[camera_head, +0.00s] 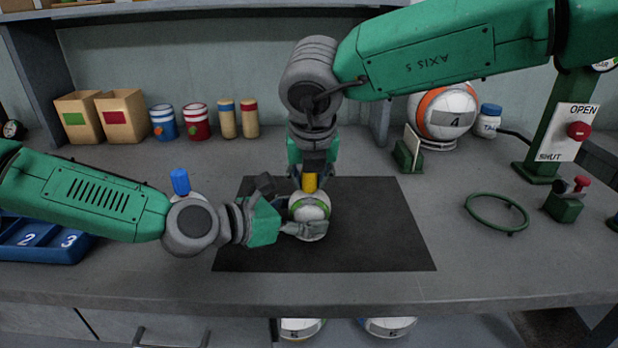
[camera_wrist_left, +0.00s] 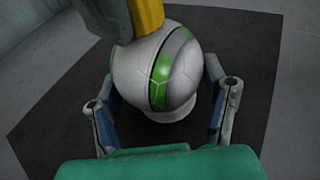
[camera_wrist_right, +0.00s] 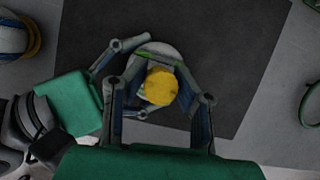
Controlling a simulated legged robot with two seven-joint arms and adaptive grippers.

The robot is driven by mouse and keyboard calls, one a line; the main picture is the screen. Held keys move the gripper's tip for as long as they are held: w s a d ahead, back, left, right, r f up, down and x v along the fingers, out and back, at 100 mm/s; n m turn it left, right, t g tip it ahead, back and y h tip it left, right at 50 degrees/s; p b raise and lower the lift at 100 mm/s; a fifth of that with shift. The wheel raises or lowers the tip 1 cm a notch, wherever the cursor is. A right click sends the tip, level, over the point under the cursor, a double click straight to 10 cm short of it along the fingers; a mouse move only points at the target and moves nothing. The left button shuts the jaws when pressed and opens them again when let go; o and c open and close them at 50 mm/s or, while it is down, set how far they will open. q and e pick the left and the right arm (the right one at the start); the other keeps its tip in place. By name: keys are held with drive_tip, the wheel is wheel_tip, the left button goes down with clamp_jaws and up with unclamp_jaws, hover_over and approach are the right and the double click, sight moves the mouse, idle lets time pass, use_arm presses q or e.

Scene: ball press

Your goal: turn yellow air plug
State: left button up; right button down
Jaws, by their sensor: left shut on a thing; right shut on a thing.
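The yellow air plug (camera_head: 310,182) stands on top of a white ball with a green band (camera_head: 309,207), which rests on the black mat (camera_head: 380,235). My left gripper (camera_head: 290,215) is shut on the ball from the left side; in the left wrist view its fingers flank the ball (camera_wrist_left: 135,75). My right gripper (camera_head: 312,172) points down from above and is shut on the yellow plug. In the right wrist view the plug (camera_wrist_right: 161,87) shows as a yellow round top between the fingers. In the left wrist view the plug (camera_wrist_left: 148,15) is partly cut off at the top.
At right are a green ring (camera_head: 497,212), a small green block with a red knob (camera_head: 565,203) and an OPEN/SHUT post (camera_head: 545,120). The mat's right side is clear.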

use_arm(q)
drive_tip(key=shift+s+f, duration=0.1)
drive_tip(key=shift+f, duration=0.2)
use_arm(e)
drive_tip(key=m, duration=0.1)
drive_tip(key=m+h, duration=0.1)
drive_tip(key=m, duration=0.1)
drive_tip(key=shift+a+r+m, duration=0.15)
drive_tip(key=shift+r+m, duration=0.05)
drive_tip(key=shift+m, duration=0.1)
drive_tip(key=shift+m+g+h, duration=0.3)
drive_tip(key=shift+m+h, duration=0.6)
drive_tip(key=shift+m, duration=1)
drive_tip(key=c, duration=1.3)
unclamp_jaws()
use_arm(q)
drive_tip(key=shift+r, duration=0.15)
use_arm(e)
drive_tip(key=shift+f, duration=0.15)
use_arm(q)
drive_tip(key=shift+r, duration=0.1)
use_arm(e)
drive_tip(key=v, duration=1.2)
